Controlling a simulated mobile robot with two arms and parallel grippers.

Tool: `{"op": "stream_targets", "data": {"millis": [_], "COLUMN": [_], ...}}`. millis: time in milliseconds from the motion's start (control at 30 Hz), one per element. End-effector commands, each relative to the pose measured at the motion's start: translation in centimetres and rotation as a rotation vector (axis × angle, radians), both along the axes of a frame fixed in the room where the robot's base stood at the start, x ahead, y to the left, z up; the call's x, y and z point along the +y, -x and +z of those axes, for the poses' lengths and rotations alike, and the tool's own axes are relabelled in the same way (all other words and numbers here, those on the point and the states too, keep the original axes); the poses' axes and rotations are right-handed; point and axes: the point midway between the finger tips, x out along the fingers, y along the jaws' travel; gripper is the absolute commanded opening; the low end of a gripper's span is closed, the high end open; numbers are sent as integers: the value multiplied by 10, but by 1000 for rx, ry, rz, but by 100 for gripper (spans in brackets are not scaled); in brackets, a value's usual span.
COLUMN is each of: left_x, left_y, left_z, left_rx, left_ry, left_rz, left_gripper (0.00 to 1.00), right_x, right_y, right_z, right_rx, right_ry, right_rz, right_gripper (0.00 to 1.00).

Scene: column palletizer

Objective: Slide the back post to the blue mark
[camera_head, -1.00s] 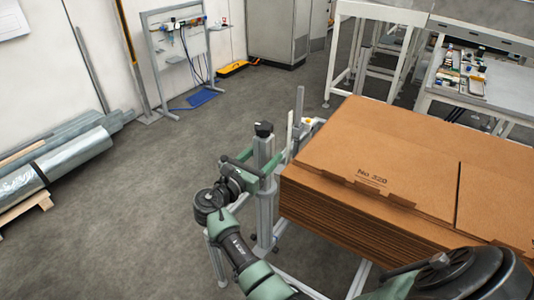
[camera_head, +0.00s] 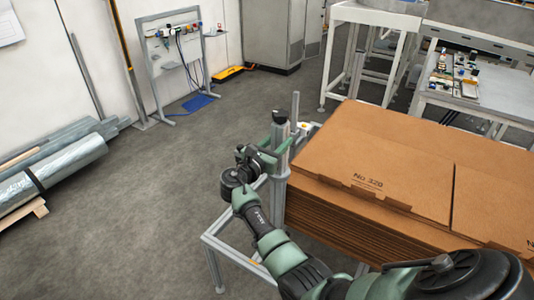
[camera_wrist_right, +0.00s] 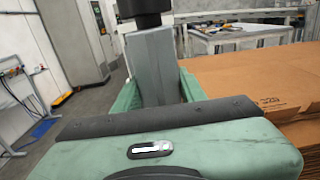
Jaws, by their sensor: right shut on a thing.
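The back post (camera_head: 281,133) is a grey metal upright with a black knob on top, at the left end of the cardboard stack (camera_head: 390,160). My right gripper (camera_head: 273,155) is shut around it below the knob. In the right wrist view the post (camera_wrist_right: 152,65) stands between the green fingers of my right gripper (camera_wrist_right: 160,92). The post looks upright and very close to the stack; I cannot tell whether they touch. I see no blue mark in either view. My left gripper is not in view.
A thin grey rod (camera_head: 295,108) rises just behind the post. A grey metal frame (camera_head: 208,240) runs low under the stack and my arm. A white workbench (camera_head: 495,100) stands at the back right.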

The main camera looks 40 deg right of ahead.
Motion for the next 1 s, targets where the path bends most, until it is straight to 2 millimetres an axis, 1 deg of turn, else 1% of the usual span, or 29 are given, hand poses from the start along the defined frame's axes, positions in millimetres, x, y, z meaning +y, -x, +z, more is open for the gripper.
{"op": "stream_targets", "data": {"millis": [33,133,433,467,500,533,867,1000], "left_x": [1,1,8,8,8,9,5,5], "left_y": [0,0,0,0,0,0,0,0], "left_z": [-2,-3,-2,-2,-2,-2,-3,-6], "left_rx": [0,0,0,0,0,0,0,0], "left_ry": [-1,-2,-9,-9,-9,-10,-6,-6], "left_rz": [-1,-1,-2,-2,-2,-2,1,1], "left_gripper": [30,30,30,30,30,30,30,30], "right_x": [-8,-15,-17,-17,-17,-17,-13,1], "right_y": [-2,-5,-6,-6,-5,-5,-5,1], "right_z": [-3,-3,-1,-1,-1,-1,-2,-4], "right_rx": [3,1,0,-1,-1,0,0,1], "right_ry": [-2,-5,-3,-3,-3,-2,-3,-5], "right_rz": [-1,0,-1,-1,-2,-2,0,1], "right_gripper": [0,0,0,46,57,63,63,63]}}
